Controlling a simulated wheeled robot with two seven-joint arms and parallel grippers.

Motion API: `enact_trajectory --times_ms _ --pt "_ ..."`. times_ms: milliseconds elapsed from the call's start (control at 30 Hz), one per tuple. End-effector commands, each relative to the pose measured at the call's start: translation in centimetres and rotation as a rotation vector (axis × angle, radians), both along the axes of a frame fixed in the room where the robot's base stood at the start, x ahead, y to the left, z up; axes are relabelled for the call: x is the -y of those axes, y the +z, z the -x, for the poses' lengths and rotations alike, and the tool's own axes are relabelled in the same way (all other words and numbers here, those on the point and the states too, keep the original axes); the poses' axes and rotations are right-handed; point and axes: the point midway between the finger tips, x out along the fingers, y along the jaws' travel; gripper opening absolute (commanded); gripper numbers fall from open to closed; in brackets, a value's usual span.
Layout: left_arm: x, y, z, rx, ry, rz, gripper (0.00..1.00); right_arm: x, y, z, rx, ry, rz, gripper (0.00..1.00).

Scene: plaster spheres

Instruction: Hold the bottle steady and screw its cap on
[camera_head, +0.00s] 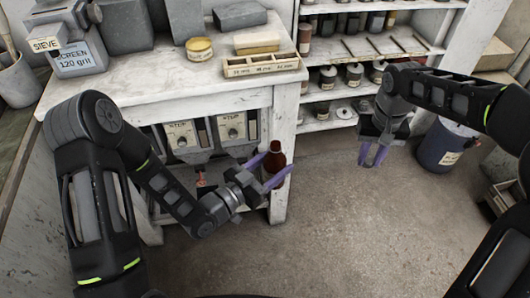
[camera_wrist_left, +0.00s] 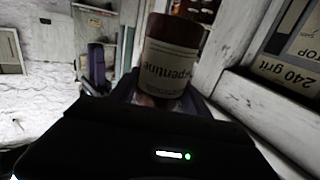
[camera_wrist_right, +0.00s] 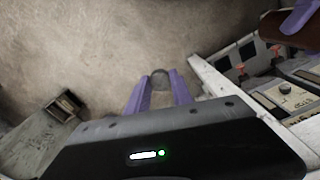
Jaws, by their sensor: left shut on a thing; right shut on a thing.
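A brown bottle (camera_head: 275,158) stands roughly upright in the jaws of my left gripper (camera_head: 270,169), in front of the white bench. In the left wrist view the bottle (camera_wrist_left: 172,60) shows a pale label reading "turpentine" upside down. The bottle also shows at the top right of the right wrist view (camera_wrist_right: 284,32). My right gripper (camera_head: 372,158) is well to the right of the bottle, pointing down over the floor. In the right wrist view it is shut on a small grey round cap (camera_wrist_right: 161,77) at its fingertips. The cap is too small to make out in the head view.
The white bench (camera_head: 150,97) at left holds a yellow tin (camera_head: 199,50), a compartment tray (camera_head: 262,65) and boxes. Shelves (camera_head: 345,91) with jars stand behind. A dark blue bin (camera_head: 446,148) is at right. The floor between the grippers is clear.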

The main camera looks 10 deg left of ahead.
Motion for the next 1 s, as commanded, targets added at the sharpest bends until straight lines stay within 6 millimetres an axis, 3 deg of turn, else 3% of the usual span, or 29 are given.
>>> enact_trajectory --times_ms 267,467,667,800,1000 --pt "-0.3 0.3 -0.3 0.004 0.007 0.0 0.0 0.0 0.1 0.1 0.0 -0.007 0.0 0.0" --pt "-2.4 2.1 -2.8 0.009 0.065 0.0 0.0 0.0 0.5 0.6 0.001 -0.065 0.002 0.0" --pt "-7.5 6.8 -7.2 0.014 0.202 -0.001 0.0 0.1 1.3 1.6 0.002 -0.197 0.004 0.0" --pt "-12.1 12.0 -10.0 0.018 0.329 0.001 0.0 0.3 1.9 2.6 0.002 -0.313 0.004 0.0" --pt "-17.8 19.0 -11.7 0.016 0.483 0.003 0.0 0.4 2.5 3.9 0.002 -0.459 0.002 0.0"
